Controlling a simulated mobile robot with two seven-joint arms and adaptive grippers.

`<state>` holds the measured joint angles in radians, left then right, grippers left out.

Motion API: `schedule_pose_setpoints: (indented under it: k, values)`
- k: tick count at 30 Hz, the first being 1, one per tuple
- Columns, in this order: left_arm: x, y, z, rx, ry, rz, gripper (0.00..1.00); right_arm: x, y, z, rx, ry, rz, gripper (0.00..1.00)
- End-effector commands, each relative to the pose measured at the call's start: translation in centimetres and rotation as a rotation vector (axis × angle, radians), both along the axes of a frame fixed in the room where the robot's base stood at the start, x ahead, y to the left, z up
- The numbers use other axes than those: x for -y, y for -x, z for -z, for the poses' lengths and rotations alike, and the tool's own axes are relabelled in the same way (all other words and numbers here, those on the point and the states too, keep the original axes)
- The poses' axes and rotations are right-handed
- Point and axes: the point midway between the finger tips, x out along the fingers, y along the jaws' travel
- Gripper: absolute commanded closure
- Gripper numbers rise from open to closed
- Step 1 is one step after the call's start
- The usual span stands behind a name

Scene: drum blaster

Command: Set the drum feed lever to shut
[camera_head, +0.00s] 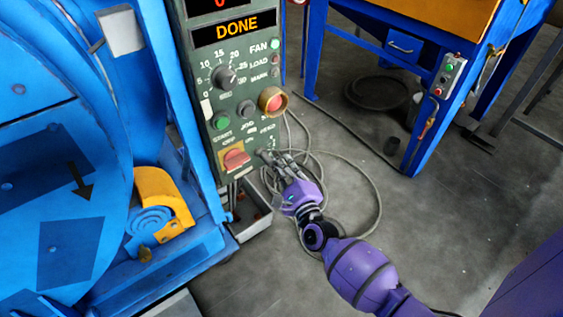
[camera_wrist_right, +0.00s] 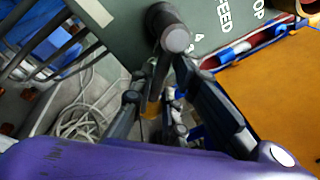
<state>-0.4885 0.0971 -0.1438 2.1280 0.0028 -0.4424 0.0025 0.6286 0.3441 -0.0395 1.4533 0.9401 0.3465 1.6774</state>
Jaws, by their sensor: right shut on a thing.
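The green control panel (camera_head: 240,95) stands left of centre in the head view. My right gripper (camera_head: 268,155) reaches its lower right corner from the right. The right wrist view shows the drum feed lever (camera_wrist_right: 173,38), a dark stem with a round grey end, in front of the panel face. The word FEED stands beside it. The fingers of my right gripper (camera_wrist_right: 165,85) are shut on the lever's stem. In the head view the gripper mostly hides the lever, so its exact setting cannot be told. My left gripper is in neither view.
An orange-red switch (camera_head: 236,158) sits just left of my gripper. A red button in a yellow collar (camera_head: 272,100) is above it. The display reads DONE (camera_head: 236,30). A grey tray (camera_head: 250,219) and looped cable (camera_head: 378,195) lie below. Open floor is to the right.

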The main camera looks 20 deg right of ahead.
Motion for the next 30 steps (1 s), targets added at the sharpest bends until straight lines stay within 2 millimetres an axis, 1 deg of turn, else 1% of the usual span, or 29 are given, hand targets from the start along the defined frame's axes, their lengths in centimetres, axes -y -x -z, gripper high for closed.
schedule_pose_setpoints:
  k: [1,6,20,21,23,24,30]
  values:
    - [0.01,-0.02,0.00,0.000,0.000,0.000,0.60,-0.08,-0.07,-0.22,0.003,-0.022,0.001,1.00]
    - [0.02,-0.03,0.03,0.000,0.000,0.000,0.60,-0.29,-0.02,0.01,-0.007,-0.058,-0.001,1.00]
    - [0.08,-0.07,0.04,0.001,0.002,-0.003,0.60,-0.63,0.14,0.52,-0.018,-0.072,-0.006,1.00]
    - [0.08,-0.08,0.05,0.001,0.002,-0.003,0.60,-0.65,0.16,0.55,-0.020,-0.072,-0.006,0.81]
    - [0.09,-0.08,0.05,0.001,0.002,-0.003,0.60,-0.65,0.16,0.59,-0.020,-0.071,-0.006,0.73]
    - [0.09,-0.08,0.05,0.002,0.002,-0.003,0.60,-0.62,0.16,0.60,-0.020,-0.070,-0.006,0.71]
    - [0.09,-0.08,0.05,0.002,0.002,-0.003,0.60,-0.46,0.13,0.50,-0.018,-0.066,-0.004,0.71]
